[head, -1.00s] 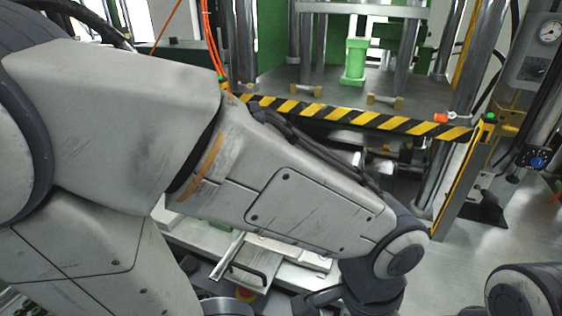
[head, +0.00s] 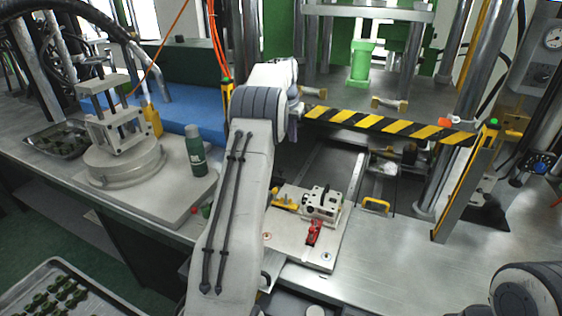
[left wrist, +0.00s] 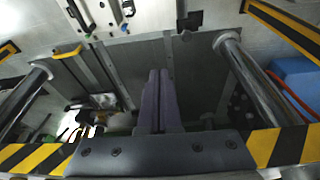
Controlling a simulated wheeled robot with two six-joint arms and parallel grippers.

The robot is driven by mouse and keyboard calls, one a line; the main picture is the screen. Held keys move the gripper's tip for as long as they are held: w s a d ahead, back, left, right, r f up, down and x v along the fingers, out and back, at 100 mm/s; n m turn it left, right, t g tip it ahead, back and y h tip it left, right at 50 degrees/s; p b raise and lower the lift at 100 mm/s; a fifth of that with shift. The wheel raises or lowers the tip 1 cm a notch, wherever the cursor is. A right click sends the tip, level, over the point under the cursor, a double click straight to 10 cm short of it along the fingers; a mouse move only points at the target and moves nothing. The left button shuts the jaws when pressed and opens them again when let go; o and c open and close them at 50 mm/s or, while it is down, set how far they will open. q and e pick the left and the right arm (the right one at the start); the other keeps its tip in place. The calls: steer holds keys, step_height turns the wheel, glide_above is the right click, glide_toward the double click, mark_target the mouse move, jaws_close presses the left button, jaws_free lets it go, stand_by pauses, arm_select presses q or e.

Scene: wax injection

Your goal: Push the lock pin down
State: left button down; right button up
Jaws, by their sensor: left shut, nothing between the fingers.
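A white mold fixture (head: 322,202) sits on a pale plate on the bench in the head view, with a black pin or handle (head: 323,194) on top. A red clamp (head: 314,232) is in front of it and a yellow clamp (head: 284,201) to its left. I cannot tell for sure which part is the lock pin. My left gripper (head: 297,108) is raised beyond the fixture, at the left end of the striped press edge. In the left wrist view its fingers (left wrist: 158,95) are shut and empty. My right gripper is not in view.
The press's black-and-yellow striped edge (head: 390,124) and metal columns stand behind the fixture. A green bottle (head: 195,150) and a round-based stand (head: 122,160) are at left. A tray of green parts (head: 62,292) is lower left.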

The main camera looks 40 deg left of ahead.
arm_select(q)
steer(key=shift+n, duration=0.4)
steer(key=a, duration=0.4)
steer(key=s+a+f, duration=0.1)
steer(key=shift+a, duration=0.4)
steer(key=p, duration=0.5)
glide_toward(281, 168)
steer(key=x, duration=0.5)
steer(key=shift+w, duration=0.2)
steer(key=shift+f, duration=0.75)
